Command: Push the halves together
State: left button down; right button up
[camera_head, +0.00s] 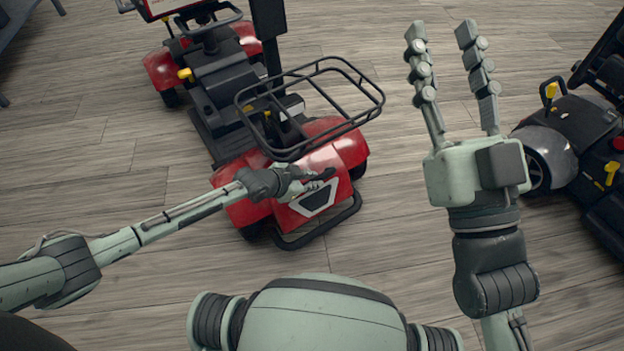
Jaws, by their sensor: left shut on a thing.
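A red and black scooter stands on the floor left of centre. Its near half (340,150) has a red front cover, a black bumper and a wire basket (312,100) above. Its far half (165,68) has red rear fenders and a black body. A dark deck (208,138) runs between them; I cannot tell whether the halves touch, as the basket and column hide part of the join. My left gripper (326,180) is at the near half's front cover, shut on that half. My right gripper (441,33) is raised at right, its fingers apart and empty.
A dark grey scooter (572,125) with yellow levers stands at the right edge, close to my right gripper in the picture. A dark piece of furniture (14,18) is at the upper left corner. Wood-look floor (90,150) is clear to the left.

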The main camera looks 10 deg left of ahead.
pick_arm(q)
jog(key=c, duration=1.5)
grip_release()
jog(key=shift+w+a, duration=0.25)
jog(key=shift+w, duration=0.05)
jog(key=shift+c, duration=0.2)
jog(key=shift+o, duration=0.5)
jog(key=shift+s, duration=0.15)
jog(key=v, duration=1.2)
